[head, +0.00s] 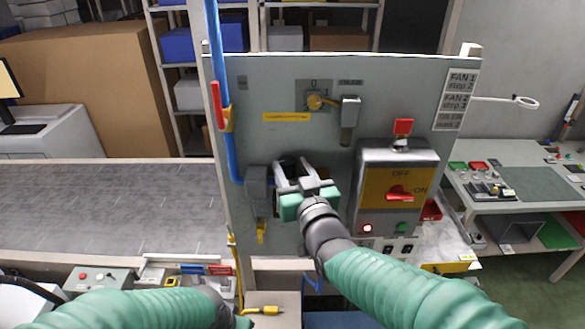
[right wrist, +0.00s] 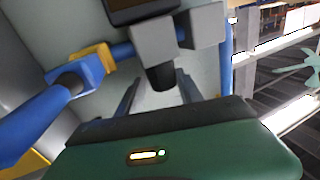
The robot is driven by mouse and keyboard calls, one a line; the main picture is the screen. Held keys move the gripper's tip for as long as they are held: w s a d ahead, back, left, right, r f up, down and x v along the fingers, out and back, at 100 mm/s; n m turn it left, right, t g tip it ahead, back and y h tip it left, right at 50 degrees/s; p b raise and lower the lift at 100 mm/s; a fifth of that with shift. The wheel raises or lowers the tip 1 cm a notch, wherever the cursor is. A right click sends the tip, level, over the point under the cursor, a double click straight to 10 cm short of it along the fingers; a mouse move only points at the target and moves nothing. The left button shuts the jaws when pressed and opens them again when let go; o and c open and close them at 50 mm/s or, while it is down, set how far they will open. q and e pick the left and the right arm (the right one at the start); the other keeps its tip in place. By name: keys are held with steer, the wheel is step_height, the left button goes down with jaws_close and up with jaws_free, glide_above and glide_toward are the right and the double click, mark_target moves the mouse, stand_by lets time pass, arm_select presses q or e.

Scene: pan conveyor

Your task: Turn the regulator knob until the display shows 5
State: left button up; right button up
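The grey control panel (head: 320,130) stands upright in front of me. My right gripper (head: 294,168) is at its lower middle, with its two grey fingers apart and pointing at the panel. A dark part, probably the regulator knob, shows between or just behind the fingers; the right wrist view shows a short black cylinder (right wrist: 161,77) there. I cannot tell whether the fingers touch it. A dark box with a brownish face (right wrist: 140,8), perhaps the display, is cut off at the top; no digit is readable. My left gripper (head: 243,322) is barely in view at the bottom edge, fingertips hidden.
A blue pipe (head: 231,150) with a red-handled valve (head: 218,105) runs at left. A grey conveyor (head: 100,205) lies further left.

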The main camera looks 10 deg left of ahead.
steer(key=shift+s+a+r, duration=0.1)
steer(key=shift+s+a, duration=0.05)
steer(key=shift+a, duration=0.15)
jaws_close()
steer(key=shift+d+h+b, duration=0.1)
steer(key=shift+h+b, duration=0.2)
steer(key=shift+m+t+h, duration=0.3)
arm_select(q)
steer(key=shift+s+a+f+b, duration=0.1)
steer(key=shift+a+f+b, duration=0.2)
steer(key=shift+f, duration=0.3)
arm_select(e)
steer(key=shift+h, duration=0.3)
steer(key=shift+o, duration=2.3)
jaws_free()
arm_select(q)
steer(key=shift+d, duration=0.1)
